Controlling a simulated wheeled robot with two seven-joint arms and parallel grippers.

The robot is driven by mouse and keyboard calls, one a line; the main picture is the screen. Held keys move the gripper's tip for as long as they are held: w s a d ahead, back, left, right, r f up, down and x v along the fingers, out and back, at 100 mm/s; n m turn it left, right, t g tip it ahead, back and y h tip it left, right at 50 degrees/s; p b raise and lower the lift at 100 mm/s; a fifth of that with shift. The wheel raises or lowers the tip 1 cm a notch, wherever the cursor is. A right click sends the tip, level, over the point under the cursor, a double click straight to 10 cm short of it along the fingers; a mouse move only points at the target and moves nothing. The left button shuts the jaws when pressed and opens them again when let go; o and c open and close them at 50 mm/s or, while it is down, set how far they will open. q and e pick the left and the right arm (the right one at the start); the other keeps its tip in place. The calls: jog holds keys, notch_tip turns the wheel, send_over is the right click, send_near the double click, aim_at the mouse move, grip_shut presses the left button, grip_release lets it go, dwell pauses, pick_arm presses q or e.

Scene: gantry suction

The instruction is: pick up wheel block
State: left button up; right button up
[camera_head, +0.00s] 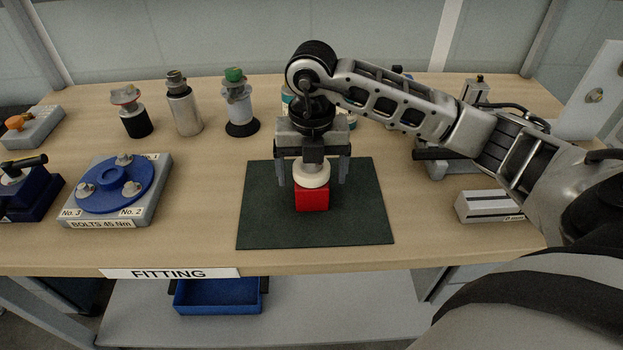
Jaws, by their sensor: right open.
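The wheel block is a red block (312,197) with a cream-white round wheel (312,174) on its top. It stands upright on the dark green mat (270,225) in the middle of the table. My right gripper (313,180) points down directly above it. Its two fingers are spread, one on each side of the white wheel, with visible gaps. The top of the wheel is partly hidden by the gripper body. My left gripper is not in the view.
A blue bolt flange (112,186) on a grey base stands left of the mat. Several fittings, such as a green-topped one (240,105), line the back. A grey slotted block (487,206) lies to the right. A blue bin (217,297) sits on the lower shelf.

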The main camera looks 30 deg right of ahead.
jog(key=shift+f, duration=0.9)
jog(key=c, duration=1.7)
jog(key=shift+w+r, duration=0.1)
jog(key=shift+r, duration=0.05)
jog(key=shift+c, duration=0.2)
jog(key=shift+r, duration=0.1)
